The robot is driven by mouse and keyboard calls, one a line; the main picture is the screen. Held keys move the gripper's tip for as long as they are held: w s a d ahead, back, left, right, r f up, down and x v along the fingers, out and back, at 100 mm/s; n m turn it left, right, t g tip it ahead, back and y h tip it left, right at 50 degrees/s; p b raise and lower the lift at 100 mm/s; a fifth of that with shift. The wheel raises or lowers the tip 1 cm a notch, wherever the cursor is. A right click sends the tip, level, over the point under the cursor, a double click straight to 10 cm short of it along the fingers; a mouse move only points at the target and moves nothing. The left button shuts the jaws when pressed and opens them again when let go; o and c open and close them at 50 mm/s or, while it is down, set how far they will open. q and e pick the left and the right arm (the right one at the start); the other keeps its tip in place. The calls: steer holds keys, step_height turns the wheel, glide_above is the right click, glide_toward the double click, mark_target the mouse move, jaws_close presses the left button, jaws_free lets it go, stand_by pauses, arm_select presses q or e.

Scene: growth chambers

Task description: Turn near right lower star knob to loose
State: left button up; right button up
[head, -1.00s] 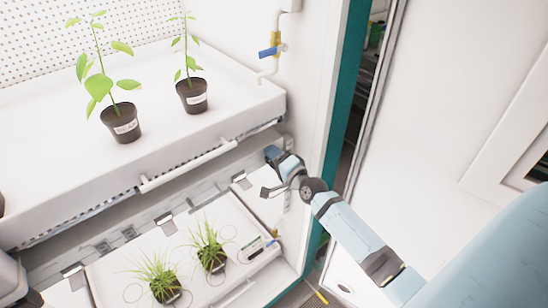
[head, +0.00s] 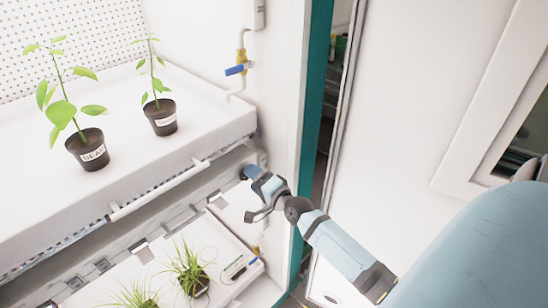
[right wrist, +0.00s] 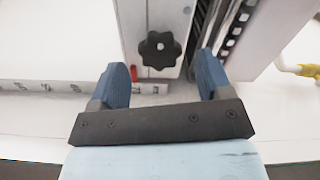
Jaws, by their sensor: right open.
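The black star knob (right wrist: 160,50) is on a pale upright post, in the upper middle of the right wrist view. It lies ahead of my right gripper (right wrist: 160,75), centred between the two blue fingers, which are apart with nothing held. A gap seems to remain between fingertips and knob. In the head view my right gripper (head: 252,174) points in below the right end of the upper shelf, and the knob cannot be made out there. My left gripper is not in view.
The upper shelf (head: 225,128) carries two potted plants (head: 88,150). A lower tray (head: 225,243) with grass pots is close beneath my right gripper. A blue-handled valve (head: 236,70) is on the wall. A dark slotted rail (right wrist: 236,28) runs right of the knob.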

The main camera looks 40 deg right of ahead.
steer(key=s+b, duration=0.1)
steer(key=s, duration=1)
steer(key=shift+d+b, duration=0.35)
steer(key=shift+d, duration=0.1)
steer(key=s+a+f+n+g+p, duration=0.1)
steer(key=s+a+f+n+g, duration=0.2)
steer(key=s+a+f+n, duration=0.4)
steer(key=s+a+f+n+g+y+p, duration=0.1)
steer(key=s+a+f+n+g, duration=0.3)
steer(key=s+a+f+n, duration=0.2)
steer(key=a+f+n, duration=0.2)
steer(key=a+n, duration=0.2)
steer(key=a, duration=0.1)
steer(key=shift+s+a+f+y+p, duration=0.2)
steer(key=shift+s+a+y+p, duration=0.1)
steer(key=shift+s, duration=0.1)
